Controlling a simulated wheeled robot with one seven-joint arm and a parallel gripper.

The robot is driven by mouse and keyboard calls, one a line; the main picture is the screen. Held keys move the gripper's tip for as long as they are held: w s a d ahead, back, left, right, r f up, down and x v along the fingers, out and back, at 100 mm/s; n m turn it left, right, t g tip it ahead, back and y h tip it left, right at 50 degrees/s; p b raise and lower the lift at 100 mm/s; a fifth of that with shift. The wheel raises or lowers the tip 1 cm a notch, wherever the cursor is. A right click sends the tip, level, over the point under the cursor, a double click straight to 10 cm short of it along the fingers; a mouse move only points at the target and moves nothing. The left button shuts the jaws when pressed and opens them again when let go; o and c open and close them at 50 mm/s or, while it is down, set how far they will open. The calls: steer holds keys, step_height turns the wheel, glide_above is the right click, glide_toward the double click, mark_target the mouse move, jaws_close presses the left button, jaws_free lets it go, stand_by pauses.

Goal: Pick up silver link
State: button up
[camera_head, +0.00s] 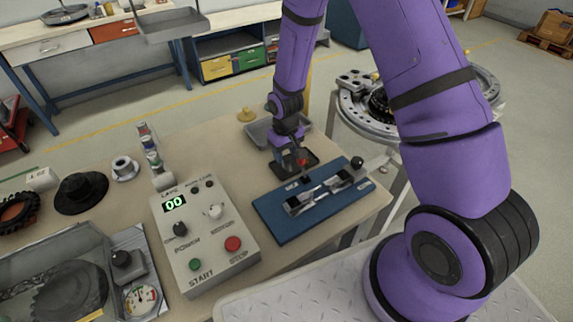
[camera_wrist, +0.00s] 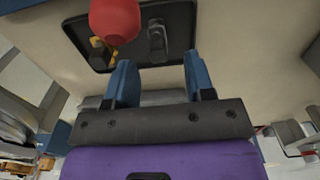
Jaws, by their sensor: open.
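A small grey metal piece, which looks like the silver link (camera_wrist: 157,38), lies in a black tray (camera_wrist: 183,18) in the wrist view. My gripper (camera_wrist: 160,68) has its two blue fingers spread apart and empty, with the link just beyond and roughly between the fingertips. In the head view, my gripper (camera_head: 291,153) points down over the black tray (camera_head: 312,160) behind the blue board; the link is too small or hidden to make out there.
A red knob (camera_wrist: 114,20) stands close to the left finger, partly covering the tray; a yellow piece (camera_wrist: 100,50) lies beside it. The blue board (camera_head: 290,232) carries a metal clamp fixture (camera_head: 325,193). A control box (camera_head: 205,235) stands left. A grey tray (camera_head: 262,133) is behind my gripper.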

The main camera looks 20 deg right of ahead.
mark_target(287, 159)
step_height(287, 159, down, 4)
steer(key=shift+s+d+f, duration=0.1)
jaws_close()
stand_by(0.5)
